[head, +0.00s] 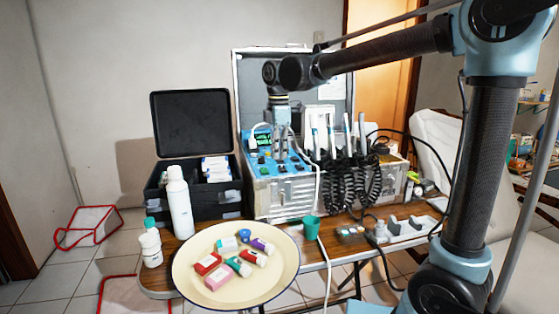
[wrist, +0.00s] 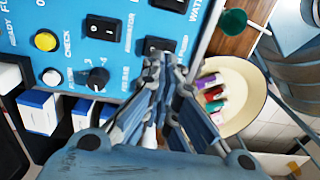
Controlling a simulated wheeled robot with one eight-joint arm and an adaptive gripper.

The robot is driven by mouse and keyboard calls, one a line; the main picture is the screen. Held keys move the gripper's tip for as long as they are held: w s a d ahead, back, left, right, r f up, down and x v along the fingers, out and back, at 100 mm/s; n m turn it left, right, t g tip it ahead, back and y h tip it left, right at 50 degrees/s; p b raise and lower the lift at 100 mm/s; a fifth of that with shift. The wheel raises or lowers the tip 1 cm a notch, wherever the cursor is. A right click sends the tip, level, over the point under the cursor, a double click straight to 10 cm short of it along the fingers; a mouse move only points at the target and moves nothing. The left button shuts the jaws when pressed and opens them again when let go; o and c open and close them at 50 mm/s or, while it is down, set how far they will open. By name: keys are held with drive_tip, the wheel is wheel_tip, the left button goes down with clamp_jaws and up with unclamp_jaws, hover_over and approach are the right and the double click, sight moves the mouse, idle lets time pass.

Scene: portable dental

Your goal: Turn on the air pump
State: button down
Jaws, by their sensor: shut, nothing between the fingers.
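The portable dental unit has a blue control panel (head: 262,166), which also fills the upper left of the wrist view (wrist: 60,80). It carries a black rocker switch (wrist: 103,27), a second black switch (wrist: 158,45), a black knob (wrist: 97,77), a yellow button (wrist: 45,41) and a white button (wrist: 51,77). My gripper (head: 281,157) points down at the panel. In the wrist view my gripper (wrist: 167,66) is shut and empty, its fingertips at the second switch and partly covering it. I cannot tell whether they touch it. No label reading air pump is legible.
Handpieces with black coiled hoses (head: 350,185) hang right of the panel. A black open case (head: 195,125), a white bottle (head: 180,203), a cream plate (head: 190,285) with several small items, and a green cup (head: 311,228) are on the table. A white tube runs down the unit's front.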

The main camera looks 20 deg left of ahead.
wheel_tip(320, 180, up, 10)
drive_tip(key=s, duration=0.1)
drive_tip(key=shift+s+d+r, duration=0.25)
drive_tip(key=shift+s+d, duration=0.05)
drive_tip(key=shift+d, duration=0.15)
drive_tip(key=w+d+f+m, duration=0.1)
drive_tip(key=d+f+m, duration=0.25)
drive_tip(key=d, duration=0.55)
drive_tip(key=w+d+f+m+t, duration=0.1)
drive_tip(key=d+f+m, duration=0.25)
drive_tip(key=d, duration=0.55)
drive_tip(key=d+f+m, duration=0.3)
drive_tip(key=d+m, duration=0.1)
drive_tip(key=d, duration=0.5)
drive_tip(key=s+d+f+m, duration=0.6)
drive_tip(key=d+f, duration=0.3)
drive_tip(key=f, duration=0.1)
drive_tip(key=s+d+f+m+t, duration=0.1)
drive_tip(key=s+d+f+m, duration=0.5)
drive_tip(key=d+f, duration=0.3)
wheel_tip(320, 180, down, 2)
drive_tip(key=shift+d+f+m, duration=0.1)
drive_tip(key=shift+d+m, duration=0.3)
drive_tip(key=shift+m, duration=0.3)
